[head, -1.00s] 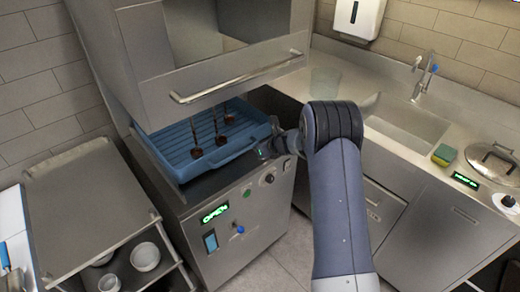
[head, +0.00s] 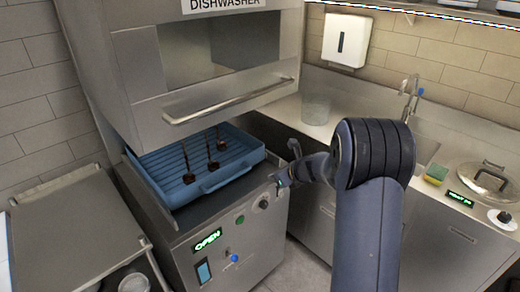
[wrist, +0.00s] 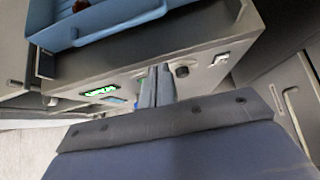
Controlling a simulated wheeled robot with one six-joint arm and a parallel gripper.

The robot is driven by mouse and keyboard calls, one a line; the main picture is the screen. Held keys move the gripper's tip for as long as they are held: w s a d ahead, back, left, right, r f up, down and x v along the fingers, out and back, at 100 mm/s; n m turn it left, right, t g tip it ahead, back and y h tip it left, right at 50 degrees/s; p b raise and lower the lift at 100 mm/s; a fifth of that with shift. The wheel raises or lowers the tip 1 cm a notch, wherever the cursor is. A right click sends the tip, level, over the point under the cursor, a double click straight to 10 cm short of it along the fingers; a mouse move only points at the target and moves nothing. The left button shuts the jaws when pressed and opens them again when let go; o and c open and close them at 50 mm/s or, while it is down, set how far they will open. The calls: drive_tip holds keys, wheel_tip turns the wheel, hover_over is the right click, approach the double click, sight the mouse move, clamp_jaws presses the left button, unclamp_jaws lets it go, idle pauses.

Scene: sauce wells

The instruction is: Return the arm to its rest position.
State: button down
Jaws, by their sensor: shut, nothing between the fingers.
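My gripper (head: 281,181) is at the front right of the dishwasher, close to its front panel, at the end of my raised arm. In the wrist view its fingers (wrist: 157,88) are together with nothing between them. My arm bends at a large dark joint in the middle right of the head view. From the head view I cannot tell whether the fingertips touch the panel.
The dishwasher (head: 222,240) has its hood up and its display reads OPEN. A blue rack (head: 236,181) inside holds several dark ladles (head: 189,177). A steel trolley (head: 75,225) stands left. The right counter holds a sponge (head: 436,174) and a lidded pot (head: 484,178).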

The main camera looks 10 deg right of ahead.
idle(0.3)
drive_tip(key=shift+w+a+r+p+x, duration=0.25)
drive_tip(key=shift+r+p+x, duration=0.2)
drive_tip(key=shift+x, duration=1.65)
drive_tip(key=shift+w+a+r+p+x, duration=0.15)
drive_tip(key=shift+w+r+p+x, duration=0.3)
drive_tip(key=shift+x, duration=1.6)
drive_tip(key=shift+w+a+r+p+x, duration=0.1)
drive_tip(key=shift+a+r+p+x, duration=0.35)
drive_tip(key=shift+x, duration=1.65)
drive_tip(key=shift+d+f, duration=0.1)
drive_tip(key=shift+d, duration=0.15)
